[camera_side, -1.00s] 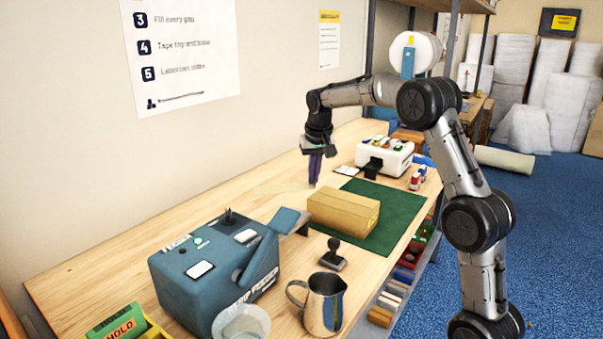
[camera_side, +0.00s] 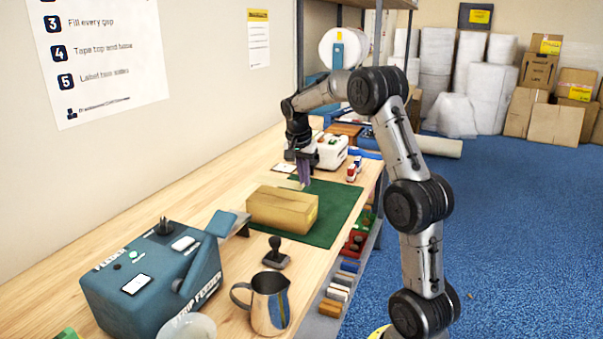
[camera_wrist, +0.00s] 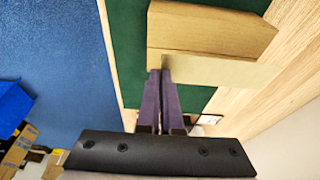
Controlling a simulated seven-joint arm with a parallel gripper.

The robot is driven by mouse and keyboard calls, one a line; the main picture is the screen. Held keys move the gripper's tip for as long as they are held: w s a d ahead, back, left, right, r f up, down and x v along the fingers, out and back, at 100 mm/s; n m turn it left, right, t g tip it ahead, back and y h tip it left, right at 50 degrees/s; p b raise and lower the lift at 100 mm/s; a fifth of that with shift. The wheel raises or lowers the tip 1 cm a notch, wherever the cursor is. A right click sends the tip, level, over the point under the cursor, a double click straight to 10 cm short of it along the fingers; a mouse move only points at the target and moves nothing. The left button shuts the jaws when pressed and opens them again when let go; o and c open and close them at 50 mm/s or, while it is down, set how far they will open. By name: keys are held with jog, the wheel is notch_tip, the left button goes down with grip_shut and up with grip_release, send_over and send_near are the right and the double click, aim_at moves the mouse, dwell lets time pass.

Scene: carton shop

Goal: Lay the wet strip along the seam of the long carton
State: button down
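The long tan carton (camera_side: 282,209) lies on the green mat (camera_side: 343,205); the carton (camera_wrist: 205,28) also shows in the wrist view. My gripper (camera_side: 304,184) is just behind and above the carton's far side, fingers pointing down. In the wrist view its purple fingers (camera_wrist: 163,72) are close together, shut on one end of a pale beige strip (camera_wrist: 215,70). The strip reaches to the right, overlapping the carton's lower edge in that view. I cannot tell whether it touches the carton. The seam is not clearly visible.
A blue strip feeder (camera_side: 150,275), a metal jug (camera_side: 268,303) and a black stamp (camera_side: 275,254) stand in front. A white box (camera_side: 331,151) and small bottles (camera_side: 353,169) stand behind. Bare bench (camera_side: 215,195) lies left of the carton.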

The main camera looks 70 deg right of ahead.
aim_at(305, 201)
jog(key=shift+f, duration=2.2)
jog(key=shift+f, duration=0.15)
jog(key=c, duration=1.5)
grip_release()
jog(key=shift+c, duration=0.2)
jog(key=o, duration=0.5)
jog(key=shift+o, duration=0.2)
jog(key=shift+r, duration=3)
